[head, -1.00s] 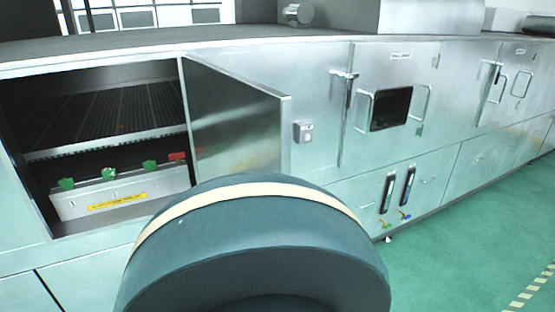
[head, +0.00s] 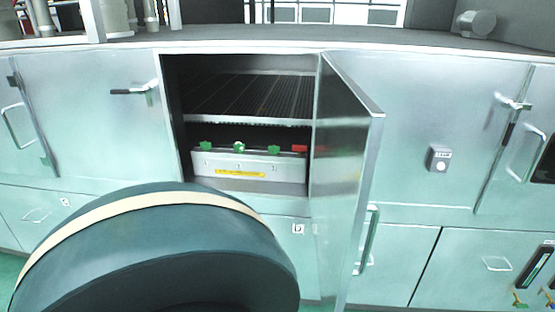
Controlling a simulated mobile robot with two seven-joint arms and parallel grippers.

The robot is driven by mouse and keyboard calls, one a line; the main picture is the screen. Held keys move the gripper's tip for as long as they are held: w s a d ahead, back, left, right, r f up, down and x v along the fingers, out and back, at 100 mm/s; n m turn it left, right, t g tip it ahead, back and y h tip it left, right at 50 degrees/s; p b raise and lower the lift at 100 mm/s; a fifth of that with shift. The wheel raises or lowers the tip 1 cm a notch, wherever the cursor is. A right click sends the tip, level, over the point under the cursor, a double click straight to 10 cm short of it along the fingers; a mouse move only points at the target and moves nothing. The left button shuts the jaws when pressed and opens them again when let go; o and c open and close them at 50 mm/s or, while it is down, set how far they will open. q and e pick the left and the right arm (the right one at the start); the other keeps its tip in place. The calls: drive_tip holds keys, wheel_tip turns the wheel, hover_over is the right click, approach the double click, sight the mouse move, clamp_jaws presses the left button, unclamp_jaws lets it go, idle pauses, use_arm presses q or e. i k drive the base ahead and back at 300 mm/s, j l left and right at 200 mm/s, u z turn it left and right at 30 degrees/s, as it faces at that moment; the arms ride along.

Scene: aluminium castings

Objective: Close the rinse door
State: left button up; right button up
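The open door (head: 338,165) is a steel panel hinged at the right side of a compartment in the long machine. It stands swung out toward me, so the compartment (head: 250,97) is open. A vertical handle (head: 367,240) shows beside the door's lower outer edge. I take this as the rinse door, though no label on it can be read. Neither of my grippers is in view. A large dark teal rounded part, which looks like my own arm, covers the lower left and hides the floor and panels behind it.
Inside the compartment are a mesh rack and a metal box (head: 250,167) with green knobs and a yellow label. A closed door with a lever latch (head: 135,91) is to the left. A small grey box (head: 438,158) is mounted on the panel to the right.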

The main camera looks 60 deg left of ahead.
sight(349, 126)
drive_tip(key=i+u, duration=0.1)
drive_tip(key=u, duration=0.3)
drive_tip(key=i+l+u, duration=0.1)
drive_tip(key=u, duration=0.3)
drive_tip(key=l+u, duration=0.15)
drive_tip(key=u, duration=0.25)
drive_tip(key=i+l+u, duration=0.1)
drive_tip(key=u, duration=0.3)
drive_tip(key=i+l+u, duration=0.1)
drive_tip(key=l+u, duration=0.3)
drive_tip(key=i+l+u, duration=0.1)
drive_tip(key=u, duration=0.25)
drive_tip(key=l, duration=0.05)
